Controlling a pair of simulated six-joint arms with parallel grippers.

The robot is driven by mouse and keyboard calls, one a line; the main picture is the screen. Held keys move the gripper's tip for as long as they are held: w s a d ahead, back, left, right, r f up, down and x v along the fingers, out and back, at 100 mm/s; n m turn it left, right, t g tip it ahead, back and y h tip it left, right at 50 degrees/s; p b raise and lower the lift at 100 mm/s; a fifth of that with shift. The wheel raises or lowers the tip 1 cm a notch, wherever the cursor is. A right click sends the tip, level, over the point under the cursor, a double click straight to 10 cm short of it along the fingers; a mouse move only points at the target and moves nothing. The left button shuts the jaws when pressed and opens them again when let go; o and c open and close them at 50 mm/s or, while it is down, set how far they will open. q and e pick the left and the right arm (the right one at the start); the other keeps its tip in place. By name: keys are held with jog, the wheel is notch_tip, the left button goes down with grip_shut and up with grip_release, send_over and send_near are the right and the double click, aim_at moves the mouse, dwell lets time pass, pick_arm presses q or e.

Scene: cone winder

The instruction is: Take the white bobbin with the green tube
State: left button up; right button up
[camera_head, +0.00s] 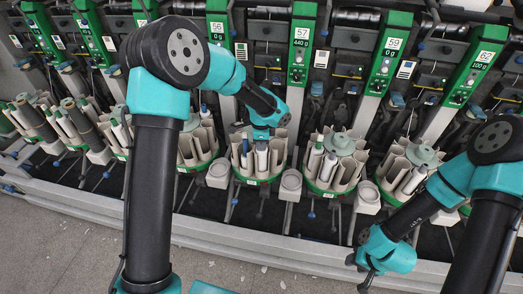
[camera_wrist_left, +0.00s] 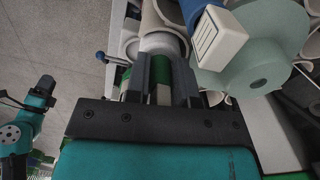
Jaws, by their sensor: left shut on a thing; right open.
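My left gripper (camera_wrist_left: 160,85) is shut on a white bobbin (camera_wrist_left: 162,43) in the left wrist view. Green shows on it between the fingers, and the fingers hide part of it. In the head view my left gripper (camera_head: 262,136) points down over the round magazine (camera_head: 258,181) below the number 57 column, and the bobbin is still among the magazine's pockets. I cannot tell how far it is lifted. My right gripper (camera_head: 366,277) is open and empty, low in front of the machine.
More round magazines with bobbins stand on both sides, such as the one on the right (camera_head: 318,191). A pale green disc (camera_wrist_left: 260,50) and a white-and-blue block (camera_wrist_left: 218,38) are close beside my left fingers.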

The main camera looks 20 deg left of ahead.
pick_arm(q)
notch_tip(320, 180, up, 18)
dwell(0.5)
dwell(0.4)
notch_tip(320, 180, up, 4)
jog(key=shift+d, duration=0.1)
dwell(0.4)
